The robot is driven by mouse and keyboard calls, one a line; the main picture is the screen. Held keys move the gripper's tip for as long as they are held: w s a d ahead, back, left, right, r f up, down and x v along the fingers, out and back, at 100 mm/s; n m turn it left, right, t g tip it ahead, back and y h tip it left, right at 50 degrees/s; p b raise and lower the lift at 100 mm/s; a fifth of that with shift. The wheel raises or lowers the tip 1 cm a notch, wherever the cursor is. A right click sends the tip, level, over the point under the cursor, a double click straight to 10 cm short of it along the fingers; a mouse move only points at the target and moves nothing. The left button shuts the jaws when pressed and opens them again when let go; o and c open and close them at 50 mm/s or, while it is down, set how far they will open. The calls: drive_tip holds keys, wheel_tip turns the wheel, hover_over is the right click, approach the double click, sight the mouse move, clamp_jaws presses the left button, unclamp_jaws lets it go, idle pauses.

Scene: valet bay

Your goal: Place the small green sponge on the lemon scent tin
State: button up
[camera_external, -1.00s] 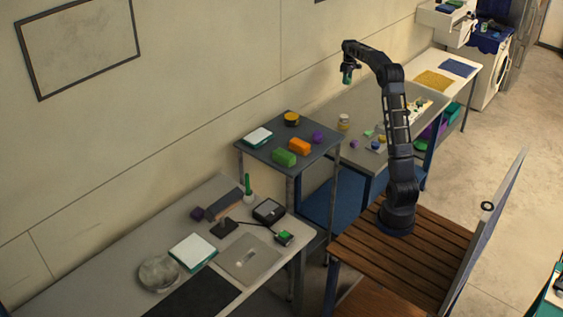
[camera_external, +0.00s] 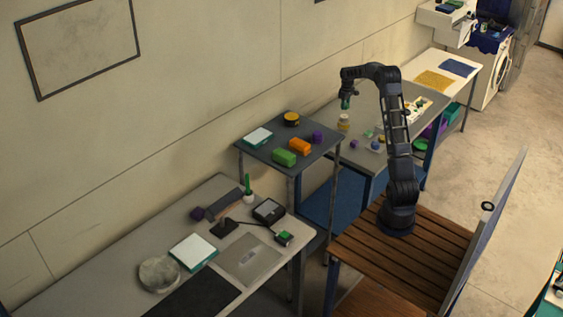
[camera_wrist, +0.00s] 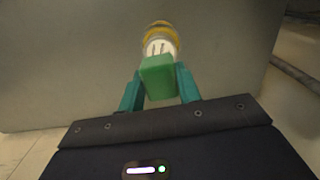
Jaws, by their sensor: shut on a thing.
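The small green sponge (camera_wrist: 158,77) is between the teal fingers of my gripper (camera_wrist: 160,88) in the wrist view. In the external view my gripper (camera_external: 346,103) hangs above the far grey table, with the green sponge at its tip. A small tin with a yellow band and pale label (camera_wrist: 160,44) stands just beyond the sponge in the wrist view, partly hidden by it. In the external view this tin (camera_external: 343,124) stands on the table below my gripper. I cannot read its label. The sponge looks apart from and above the tin.
Small purple, green and blue items (camera_external: 376,143) lie to the right of the tin on the grey table (camera_external: 355,160). A nearer side table (camera_external: 260,151) holds green and orange blocks (camera_external: 299,146), a yellow-black tin (camera_external: 291,119) and a purple piece.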

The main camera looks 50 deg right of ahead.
sight(344, 116)
drive_tip(key=shift+f, duration=2.6)
drive_tip(key=shift+f, duration=0.15)
drive_tip(key=o, duration=0.9)
drive_tip(key=shift+o, duration=0.2)
